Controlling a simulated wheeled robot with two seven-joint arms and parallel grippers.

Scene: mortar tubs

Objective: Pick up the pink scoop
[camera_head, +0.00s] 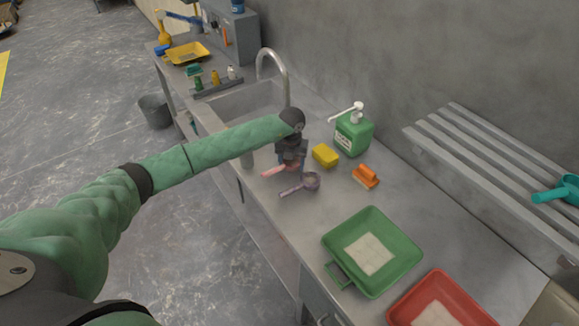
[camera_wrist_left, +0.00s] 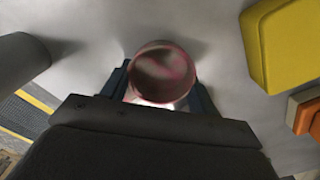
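The pink scoop (camera_head: 272,171) lies on the grey counter near its front edge, with its handle toward the lower left. My left gripper (camera_head: 291,161) is right over its bowl end and partly hides it. In the left wrist view the round bowl with a pink rim (camera_wrist_left: 164,72) shows between my two blue fingers (camera_wrist_left: 162,88), which are apart on either side of it. The fingers look open; whether they touch the bowl is unclear. The handle is hidden in the wrist view. My right gripper is not in view.
Green (camera_head: 329,242) and red (camera_head: 398,316) tubs sit nearer. The sink and tap (camera_head: 284,62) are behind.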

